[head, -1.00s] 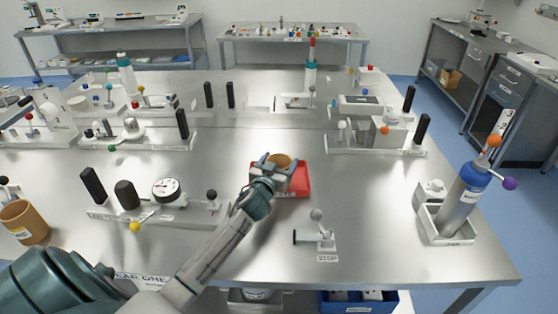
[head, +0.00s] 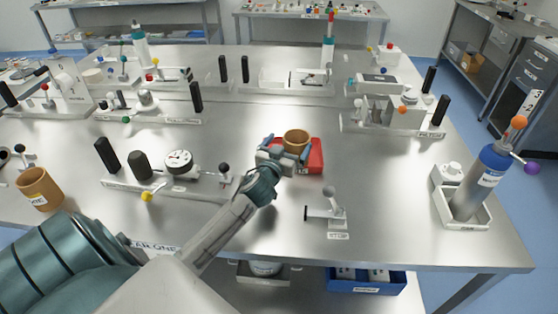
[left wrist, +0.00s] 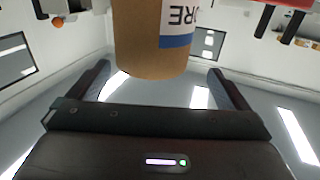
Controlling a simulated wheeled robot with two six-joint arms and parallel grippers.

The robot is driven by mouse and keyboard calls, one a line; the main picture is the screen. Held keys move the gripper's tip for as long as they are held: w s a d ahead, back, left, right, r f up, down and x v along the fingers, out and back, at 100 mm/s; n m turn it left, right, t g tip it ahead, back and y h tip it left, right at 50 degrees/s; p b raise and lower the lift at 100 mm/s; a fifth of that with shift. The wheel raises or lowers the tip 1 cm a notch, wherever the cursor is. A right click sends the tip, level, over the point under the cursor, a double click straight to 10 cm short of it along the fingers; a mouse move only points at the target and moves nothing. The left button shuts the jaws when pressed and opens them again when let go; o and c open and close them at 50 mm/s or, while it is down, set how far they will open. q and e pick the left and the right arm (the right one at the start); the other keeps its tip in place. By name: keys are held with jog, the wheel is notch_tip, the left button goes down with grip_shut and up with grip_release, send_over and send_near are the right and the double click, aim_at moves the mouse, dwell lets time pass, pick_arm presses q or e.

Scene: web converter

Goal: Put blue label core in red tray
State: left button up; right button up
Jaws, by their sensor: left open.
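The blue label core (head: 296,138) is a brown tube standing upright at the red tray (head: 315,157); whether its base rests on the tray floor is hidden by my gripper. My left gripper (head: 284,150) is open on the near side of the core. The wrist view shows gaps between the core and both fingers. My right gripper is not in view.
Another brown core (head: 39,188) stands at the table's left. A gauge fixture (head: 178,168) lies left of my arm, and a stop stand (head: 328,207) is in front of the tray. Bare table lies right of the tray.

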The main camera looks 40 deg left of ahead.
pick_arm(q)
jog(key=b+v, duration=0.2)
jog(key=v, duration=0.6)
